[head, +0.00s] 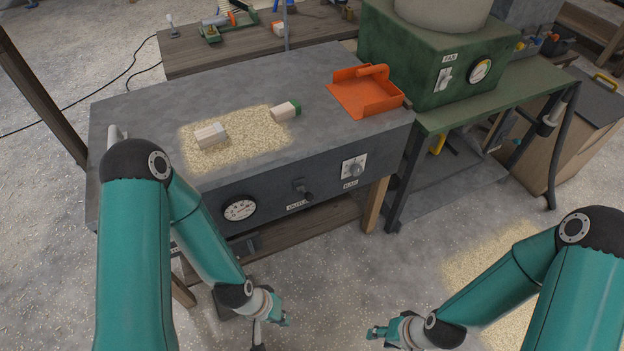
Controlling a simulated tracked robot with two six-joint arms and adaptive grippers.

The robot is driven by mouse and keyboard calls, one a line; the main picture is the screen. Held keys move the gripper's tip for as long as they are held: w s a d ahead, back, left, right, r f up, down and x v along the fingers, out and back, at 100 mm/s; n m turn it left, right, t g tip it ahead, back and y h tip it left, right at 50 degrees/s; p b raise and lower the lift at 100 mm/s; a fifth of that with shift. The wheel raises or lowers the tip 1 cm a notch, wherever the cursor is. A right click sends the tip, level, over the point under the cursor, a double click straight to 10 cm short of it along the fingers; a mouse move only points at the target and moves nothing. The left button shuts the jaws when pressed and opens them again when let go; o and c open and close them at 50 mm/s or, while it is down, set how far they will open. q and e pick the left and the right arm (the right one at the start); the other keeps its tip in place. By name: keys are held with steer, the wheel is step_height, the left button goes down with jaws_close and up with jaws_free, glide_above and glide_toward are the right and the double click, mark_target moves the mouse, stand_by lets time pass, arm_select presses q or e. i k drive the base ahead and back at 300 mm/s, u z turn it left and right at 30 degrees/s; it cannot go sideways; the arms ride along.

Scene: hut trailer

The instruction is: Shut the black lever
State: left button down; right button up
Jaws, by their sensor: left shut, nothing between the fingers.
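A small black lever (303,190) sticks out from the grey front panel of the workbench (130,110), above a white label whose text I cannot read surely. Whether it stands open or shut is hard to tell at this size. My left gripper (283,312) is shut and empty, low in front of the bench, below the lever and well apart from it. My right gripper (373,335) is low over the floor, to the right of the left one and away from the bench; its fingers are too small to judge.
A round gauge (239,208) and a switch plate (354,168) flank the lever on the panel. Wood blocks (211,136) lie in sawdust on the bench, with an orange dustpan (366,95) at right. A green machine (425,50) stands beyond. Floor before the bench is mostly clear.

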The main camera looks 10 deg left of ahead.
mark_target(309, 196)
steer(key=i, duration=0.9)
steer(key=u, duration=0.05)
